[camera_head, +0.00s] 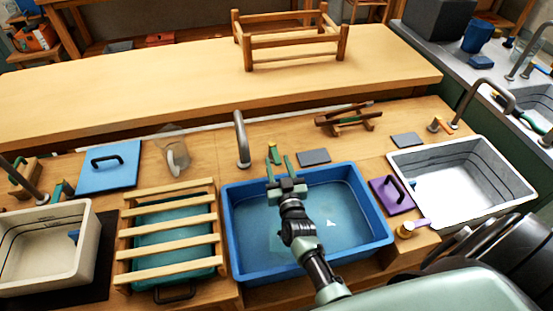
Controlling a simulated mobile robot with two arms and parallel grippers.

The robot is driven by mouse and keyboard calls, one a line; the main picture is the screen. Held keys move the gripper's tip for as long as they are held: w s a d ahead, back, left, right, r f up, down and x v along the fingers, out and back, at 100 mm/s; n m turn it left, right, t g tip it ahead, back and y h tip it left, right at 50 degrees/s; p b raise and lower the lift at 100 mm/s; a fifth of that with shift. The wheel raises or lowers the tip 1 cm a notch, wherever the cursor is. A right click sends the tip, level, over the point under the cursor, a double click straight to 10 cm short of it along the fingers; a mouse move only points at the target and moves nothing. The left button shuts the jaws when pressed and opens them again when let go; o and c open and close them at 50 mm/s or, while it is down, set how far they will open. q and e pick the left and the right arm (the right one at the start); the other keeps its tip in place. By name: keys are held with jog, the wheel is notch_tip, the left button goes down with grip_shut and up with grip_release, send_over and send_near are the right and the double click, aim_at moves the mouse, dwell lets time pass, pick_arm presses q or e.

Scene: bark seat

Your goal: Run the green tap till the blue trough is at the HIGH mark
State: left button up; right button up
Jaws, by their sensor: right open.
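The blue trough (376,220) is sunk in the wooden bench at the centre, and its floor looks pale blue. I cannot tell the water level or make out the HIGH mark. A grey curved spout (241,140) stands behind its left back corner. A small green tap handle (273,153) stands just behind the trough's back rim. My right gripper (279,166) is open and empty, reaching over the trough, with its fingertips just in front of the green handle. I cannot tell if they touch it. My left gripper is not in view.
A slatted wooden rack (168,222) stands left of the trough. A purple lidded plate (391,196) and a white trough (462,180) are on the right. A clear jug (174,150) stands behind the rack. A cream trough (40,250) is at far left.

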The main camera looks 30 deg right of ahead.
jog(key=v, duration=0.5)
jog(key=shift+s, duration=0.15)
jog(key=shift+r, duration=0.1)
